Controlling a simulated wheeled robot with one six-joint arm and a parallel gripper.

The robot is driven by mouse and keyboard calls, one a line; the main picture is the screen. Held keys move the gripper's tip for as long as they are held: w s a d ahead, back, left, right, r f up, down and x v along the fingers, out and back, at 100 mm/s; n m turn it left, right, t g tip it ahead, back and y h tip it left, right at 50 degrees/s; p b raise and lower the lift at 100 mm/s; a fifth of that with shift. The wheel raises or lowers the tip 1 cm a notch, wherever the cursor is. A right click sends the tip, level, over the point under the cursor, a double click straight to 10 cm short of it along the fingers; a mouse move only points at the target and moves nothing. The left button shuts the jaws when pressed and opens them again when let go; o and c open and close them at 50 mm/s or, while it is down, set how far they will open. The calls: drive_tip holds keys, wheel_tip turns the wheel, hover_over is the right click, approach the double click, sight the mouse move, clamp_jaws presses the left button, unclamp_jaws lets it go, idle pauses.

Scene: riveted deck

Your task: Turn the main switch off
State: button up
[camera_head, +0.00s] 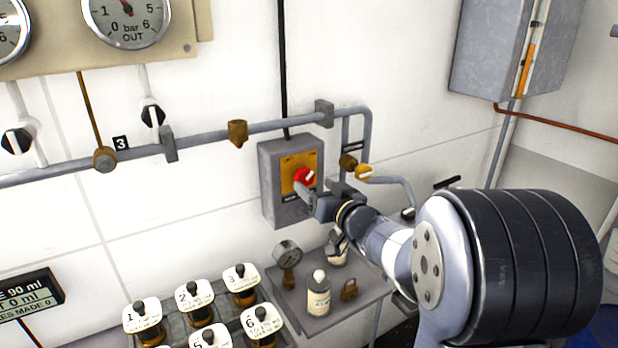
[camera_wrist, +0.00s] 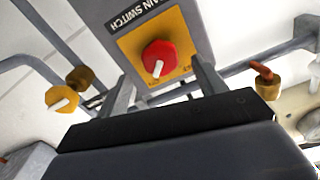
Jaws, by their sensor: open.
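The main switch is a red round knob (camera_head: 304,177) with a white pointer on a yellow plate, set in a grey box (camera_head: 275,203) on the wall. In the wrist view the red knob (camera_wrist: 158,59) sits on the yellow plate (camera_wrist: 133,42) under the words "MAIN SWITCH", and the picture is tilted. My gripper (camera_head: 306,190) is in front of the box, near the knob. In the wrist view my gripper (camera_wrist: 163,85) is open, with one finger on each side of the knob's lower part. I cannot tell whether the fingers touch it.
Grey pipes (camera_head: 210,137) run along the wall, with a yellow-capped fitting (camera_head: 363,172) right of the box. Several numbered jars (camera_head: 200,302) stand lower left.

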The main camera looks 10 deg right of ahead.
sight(307, 179)
drive_tip(key=shift+p+x, duration=0.3)
drive_tip(key=shift+x, duration=1.9)
drive_tip(key=c, duration=1)
